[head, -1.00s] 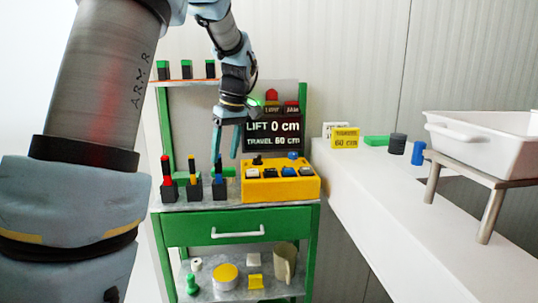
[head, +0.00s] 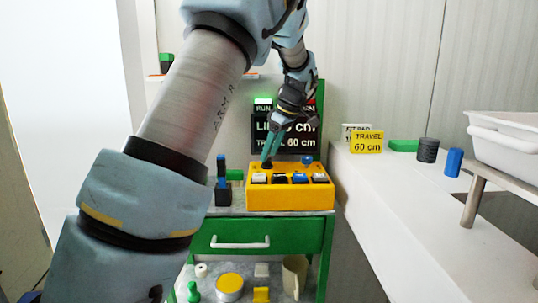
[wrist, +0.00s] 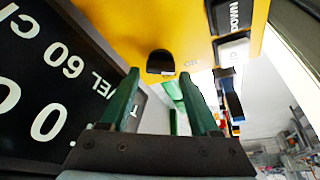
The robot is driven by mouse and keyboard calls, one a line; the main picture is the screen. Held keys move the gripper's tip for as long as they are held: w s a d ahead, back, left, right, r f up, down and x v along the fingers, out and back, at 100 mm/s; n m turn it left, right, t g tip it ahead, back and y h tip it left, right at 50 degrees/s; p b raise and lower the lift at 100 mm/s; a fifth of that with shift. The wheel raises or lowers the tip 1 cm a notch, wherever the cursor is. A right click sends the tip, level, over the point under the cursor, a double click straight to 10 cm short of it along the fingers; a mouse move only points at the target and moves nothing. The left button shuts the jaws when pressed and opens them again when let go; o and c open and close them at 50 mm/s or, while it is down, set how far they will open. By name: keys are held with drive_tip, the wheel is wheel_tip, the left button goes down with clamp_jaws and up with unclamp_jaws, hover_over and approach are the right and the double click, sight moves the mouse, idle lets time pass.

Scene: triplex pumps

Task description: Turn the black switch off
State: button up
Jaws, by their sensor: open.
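The yellow control box (head: 290,198) sits on top of the green cabinet. A small black switch (head: 266,165) stands at its back left; in the wrist view the black switch (wrist: 160,62) shows as a dark rounded cap beside a faint "ON" label. My gripper (head: 268,158) points down at the switch with its green fingers. In the wrist view my gripper (wrist: 160,74) is open, with the fingertips either side of the switch's line and just short of it. Contact cannot be told. The switch's tilt is not clear.
White, black and blue buttons (head: 300,178) line the box front, with a blue knob (head: 307,160) behind. A dark display panel (head: 295,139) stands behind the box. A black block with a blue lever (head: 222,185) is at left. A white counter (head: 395,180) runs along the right.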

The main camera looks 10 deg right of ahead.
drive_tip(key=shift+x, duration=0.95)
clamp_jaws()
